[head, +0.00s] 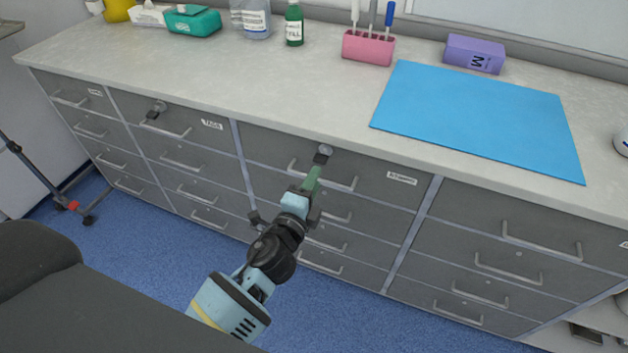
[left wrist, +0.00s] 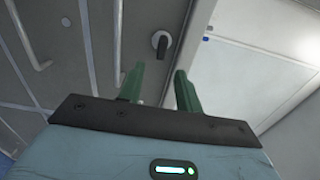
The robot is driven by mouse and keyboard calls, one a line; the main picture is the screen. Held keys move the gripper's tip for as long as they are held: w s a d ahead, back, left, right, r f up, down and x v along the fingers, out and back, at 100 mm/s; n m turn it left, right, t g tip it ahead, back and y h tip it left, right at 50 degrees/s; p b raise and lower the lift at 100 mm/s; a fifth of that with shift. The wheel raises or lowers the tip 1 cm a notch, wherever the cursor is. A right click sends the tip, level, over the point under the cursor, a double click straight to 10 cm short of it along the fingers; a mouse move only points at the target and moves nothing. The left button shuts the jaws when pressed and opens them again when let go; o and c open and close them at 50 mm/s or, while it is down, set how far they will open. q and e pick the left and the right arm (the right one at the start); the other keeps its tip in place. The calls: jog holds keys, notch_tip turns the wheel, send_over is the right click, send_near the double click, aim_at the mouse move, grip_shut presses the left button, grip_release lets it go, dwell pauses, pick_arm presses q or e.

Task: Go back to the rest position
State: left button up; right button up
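My left gripper (head: 313,180) reaches toward the middle drawer column, with its green fingers just below a dark lock knob (head: 322,157) on the top drawer front. In the left wrist view, the two green fingers (left wrist: 160,88) stand apart with nothing between them. The lock knob (left wrist: 161,42) shows beyond the fingertips, apart from them. My right gripper is not in view.
Grey drawers with bar handles (head: 540,246) line the front. The counter (head: 235,82) holds a blue mat (head: 475,115), a pink holder (head: 368,48), a purple box (head: 474,54), a green bottle (head: 294,24) and a teal pack (head: 192,20). Blue floor (head: 140,260) is open before the drawers.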

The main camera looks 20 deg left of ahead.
pick_arm(q)
jog(key=shift+f, duration=0.1)
